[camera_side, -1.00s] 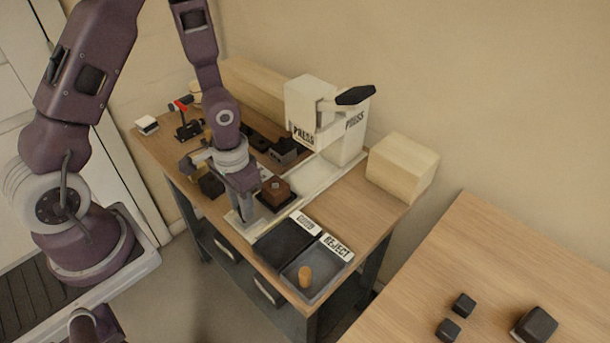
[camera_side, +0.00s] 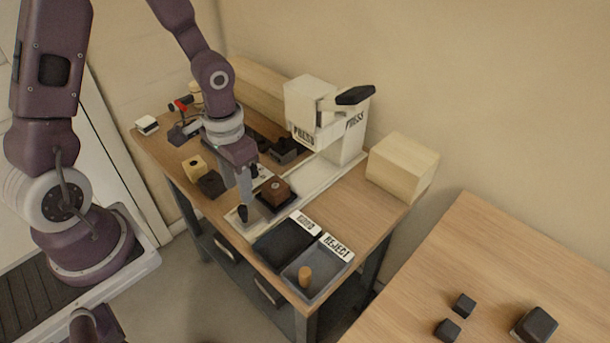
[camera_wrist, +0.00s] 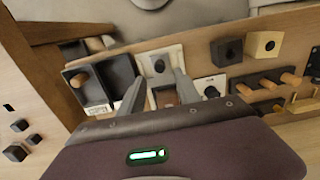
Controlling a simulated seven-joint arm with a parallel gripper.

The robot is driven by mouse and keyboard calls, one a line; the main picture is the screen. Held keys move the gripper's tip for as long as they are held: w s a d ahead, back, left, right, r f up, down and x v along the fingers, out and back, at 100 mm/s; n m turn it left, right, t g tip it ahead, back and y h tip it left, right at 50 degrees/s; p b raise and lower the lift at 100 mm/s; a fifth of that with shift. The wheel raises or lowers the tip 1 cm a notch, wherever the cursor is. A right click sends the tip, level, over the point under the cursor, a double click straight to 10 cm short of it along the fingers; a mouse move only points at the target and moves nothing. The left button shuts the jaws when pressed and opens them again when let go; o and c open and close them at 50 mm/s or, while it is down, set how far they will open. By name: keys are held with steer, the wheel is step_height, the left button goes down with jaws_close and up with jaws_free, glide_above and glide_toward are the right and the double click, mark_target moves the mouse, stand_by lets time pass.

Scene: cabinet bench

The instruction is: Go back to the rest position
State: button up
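My gripper (camera_side: 245,190) hangs over the front of the press base, left of a brown block (camera_side: 275,190) on a dark holder. In the wrist view my gripper (camera_wrist: 158,78) has its two fingers apart, with nothing held between them. The brown block shows partly beyond and between the fingers in the wrist view (camera_wrist: 166,98); its lower part is hidden by my gripper body. The side view shows my arm bent over the bench, with the hand pointing down.
The white press (camera_side: 312,105) with its black handle stands behind the brown block. The dark GOOD tray (camera_side: 280,245) and the REJECT tray (camera_side: 325,275), holding an orange peg (camera_side: 305,277), are at the front. A pale block (camera_side: 195,168) and dark block (camera_side: 211,184) sit left.

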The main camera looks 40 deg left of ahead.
steer(key=shift+r, duration=0.35)
steer(key=shift+r, duration=0.3)
step_height(320, 180, up, 12)
steer(key=s+f+t+y, duration=0.1)
steer(key=s+t, duration=0.1)
steer(key=s+d+r+t+h, duration=0.1)
steer(key=s+d+r+t, duration=0.2)
steer(key=s+r, duration=0.6)
steer(key=shift+s+d+r+t, duration=0.3)
steer(key=shift+s+d, duration=0.05)
steer(key=shift+s, duration=0.15)
